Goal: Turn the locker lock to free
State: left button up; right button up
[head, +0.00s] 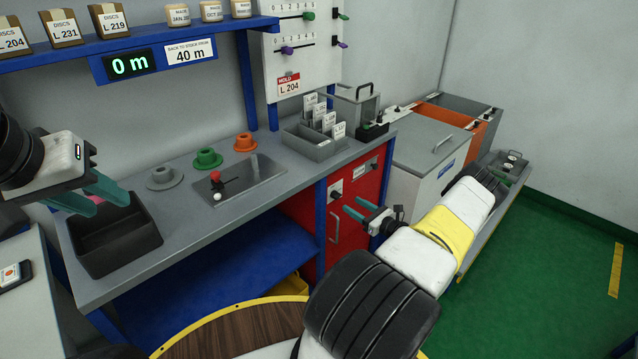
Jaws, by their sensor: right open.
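The red locker (360,190) stands under the right end of the grey bench. A dark lock knob on a pale plate (336,192) is on the left part of its front, above a vertical handle (334,228). A second knob on a pale plate (374,167) is further right. Which position the lock points to is too small to tell. My right gripper (352,208) is open and empty, in front of the locker, close to the lock knob in the picture; contact cannot be told.
Green, orange and grey flanged spools (208,158) and a plate with a red-knobbed lever (245,187) are on the bench. A grey card tray (312,142) stands at its right end.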

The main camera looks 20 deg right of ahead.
aim_at(340, 196)
jog(key=x, duration=0.7)
grip_shut()
